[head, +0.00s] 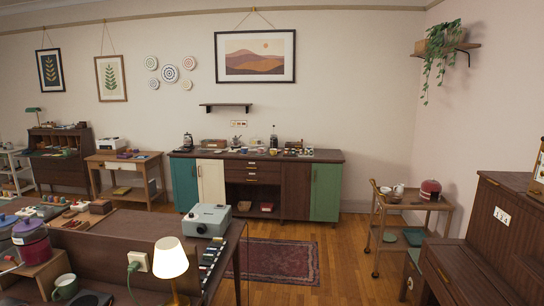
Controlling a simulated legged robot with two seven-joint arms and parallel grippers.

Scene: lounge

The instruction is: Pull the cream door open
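The cream door (211,184) is a narrow upright panel on the left part of the long sideboard (297,194) against the far wall. It looks shut, flush with the panels beside it. A thin dark handle seems to show near its left edge, too small to be sure. A teal door (185,183) is to its left, and dark drawers with an open shelf are to its right. Neither of my grippers shows in the head view. The cream door is across the room from me, and its lower part shows just above the grey box on the near desk.
A dark desk (150,245) with a lit lamp (170,258) and a grey box (206,220) stands between me and the sideboard's left part. Wooden floor and a red rug (278,260) lie open at centre. A trolley (408,218) and a dark cabinet (480,250) are at right.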

